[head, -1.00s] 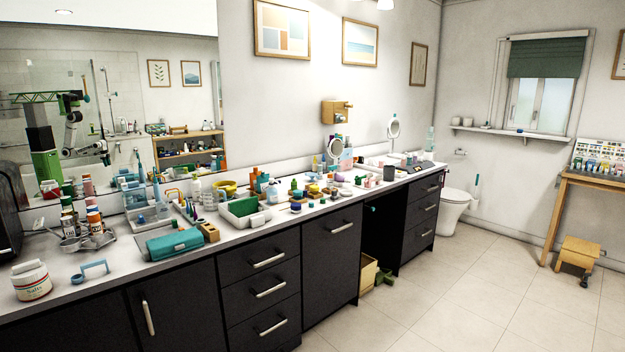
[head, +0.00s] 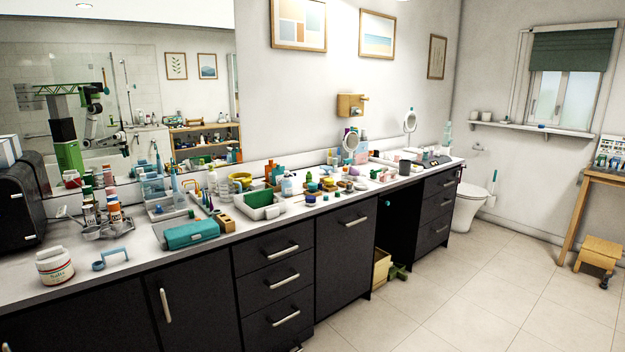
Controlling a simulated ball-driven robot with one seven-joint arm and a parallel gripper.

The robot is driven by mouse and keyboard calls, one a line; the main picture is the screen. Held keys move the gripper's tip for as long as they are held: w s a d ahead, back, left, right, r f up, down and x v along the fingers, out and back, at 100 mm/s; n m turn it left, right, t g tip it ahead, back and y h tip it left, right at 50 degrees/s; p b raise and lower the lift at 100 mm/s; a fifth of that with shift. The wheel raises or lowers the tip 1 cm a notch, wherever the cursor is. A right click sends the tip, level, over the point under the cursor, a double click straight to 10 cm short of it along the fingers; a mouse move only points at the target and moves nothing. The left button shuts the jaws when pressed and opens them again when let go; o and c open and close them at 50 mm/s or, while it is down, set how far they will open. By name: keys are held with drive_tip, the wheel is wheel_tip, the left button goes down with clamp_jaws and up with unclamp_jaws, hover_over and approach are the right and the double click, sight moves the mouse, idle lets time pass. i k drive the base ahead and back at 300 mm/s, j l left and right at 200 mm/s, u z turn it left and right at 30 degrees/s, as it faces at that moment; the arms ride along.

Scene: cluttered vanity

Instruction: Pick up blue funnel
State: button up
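I cannot make out a blue funnel for certain among the many small items on the counter. A small blue piece with an arched bar (head: 114,256) lies on the near left of the counter. A small dark-blue round item (head: 310,201) stands among pots near the middle. Neither shows a clear funnel shape at this size. My gripper is not directly in view. My arm shows only as a small reflection in the mirror, where its fingers are too small to read.
The long white counter (head: 120,280) is crowded. Dark cabinets (head: 342,262) stand below. The tiled floor (head: 450,300) is mostly clear; a wooden stool (head: 598,254) stands right.

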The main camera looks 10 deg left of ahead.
sight(327, 171)
drive_tip(key=i+z, duration=0.15)
drive_tip(key=i, duration=0.75)
drive_tip(key=i+z, duration=0.15)
drive_tip(key=i, duration=0.7)
drive_tip(key=i+z, duration=0.2)
drive_tip(key=i, duration=0.75)
drive_tip(key=i+j+z, duration=0.2)
drive_tip(key=i, duration=0.7)
drive_tip(key=i+l+u, duration=0.1)
drive_tip(key=i+u, duration=0.25)
drive_tip(key=i+l+u, duration=0.2)
drive_tip(key=i+u, duration=0.15)
drive_tip(key=i+l+u, duration=0.45)
drive_tip(key=u, duration=0.25)
drive_tip(key=i+l+u, duration=0.2)
drive_tip(key=u, duration=0.25)
drive_tip(key=i+l+u, duration=0.25)
drive_tip(key=u, duration=0.15)
drive_tip(key=i+l+u, duration=0.1)
drive_tip(key=l+u, duration=0.3)
drive_tip(key=i+l+u, duration=0.1)
drive_tip(key=l+u, duration=0.2)
drive_tip(key=u, duration=0.15)
